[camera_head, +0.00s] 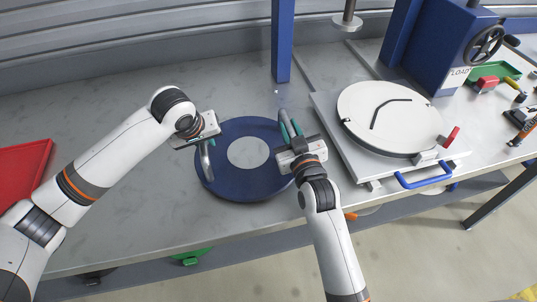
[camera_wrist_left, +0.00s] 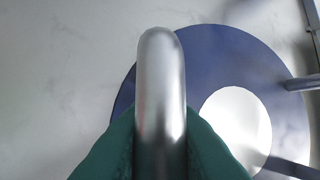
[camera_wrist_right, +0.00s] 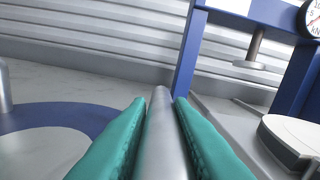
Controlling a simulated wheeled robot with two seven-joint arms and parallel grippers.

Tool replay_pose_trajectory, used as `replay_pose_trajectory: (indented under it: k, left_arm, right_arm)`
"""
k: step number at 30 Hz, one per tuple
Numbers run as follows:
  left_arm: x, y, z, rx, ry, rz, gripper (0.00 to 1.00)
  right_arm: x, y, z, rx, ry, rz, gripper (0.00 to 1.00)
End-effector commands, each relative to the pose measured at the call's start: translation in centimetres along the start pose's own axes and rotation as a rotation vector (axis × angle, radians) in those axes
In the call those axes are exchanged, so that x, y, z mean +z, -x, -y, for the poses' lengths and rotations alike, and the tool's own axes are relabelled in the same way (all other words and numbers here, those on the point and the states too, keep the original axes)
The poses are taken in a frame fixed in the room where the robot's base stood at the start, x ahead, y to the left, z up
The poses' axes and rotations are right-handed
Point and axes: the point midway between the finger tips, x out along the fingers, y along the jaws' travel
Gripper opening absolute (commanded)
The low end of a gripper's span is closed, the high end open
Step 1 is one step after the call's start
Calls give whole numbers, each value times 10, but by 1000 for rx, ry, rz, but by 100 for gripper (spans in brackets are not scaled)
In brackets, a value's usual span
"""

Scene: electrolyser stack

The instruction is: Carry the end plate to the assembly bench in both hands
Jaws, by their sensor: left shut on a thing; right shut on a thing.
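The end plate (camera_head: 222,189) is a round dark blue disc with a pale round centre and two metal bar handles, lying flat over the grey bench top (camera_head: 100,217). I cannot tell if it touches the bench. My left gripper (camera_head: 207,146) is shut on its left handle; the bar shows between green fingers in the left wrist view (camera_wrist_left: 161,80). My right gripper (camera_head: 289,130) is shut on its right handle; the right wrist view shows that bar (camera_wrist_right: 160,130) between its green fingers. My grippers hide parts of both handles.
A blue post (camera_head: 283,40) stands behind the plate. To the right, a press base (camera_head: 336,128) carries a white disc (camera_head: 400,112) with a black hex key on it. A blue handle (camera_head: 424,177) sticks out in front. A red tray (camera_head: 20,172) is at far left.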

Motion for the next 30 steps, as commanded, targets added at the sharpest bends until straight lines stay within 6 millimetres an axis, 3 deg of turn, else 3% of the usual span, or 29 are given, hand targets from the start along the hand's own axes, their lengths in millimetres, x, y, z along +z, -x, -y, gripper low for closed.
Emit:
replay_pose_trajectory:
  k: [10,11,15,21,22,24,26,30]
  left_arm:
    - [2,-8,-5,4,6,15,0]
    - [2,-8,-5,4,6,16,21]
    - [0,-8,-4,3,4,11,43]
    - [-2,-9,-3,1,2,6,43]
    - [-5,-12,-5,6,1,-2,43]
    - [-5,-12,-4,5,1,-2,43]
    - [-5,-12,-4,4,1,-1,43]
    - [-4,-11,-3,2,0,0,43]
  right_arm:
    - [-10,0,2,-7,8,5,0]
    - [-10,0,2,-8,8,6,0]
    - [-9,0,1,-6,7,6,0]
    - [-9,0,0,-4,5,7,0]
    - [-14,0,-2,-1,5,-6,25]
    - [-14,0,-2,0,4,-5,36]
    - [-14,0,-2,0,3,-4,45]
    - [-13,0,-2,0,2,-2,45]
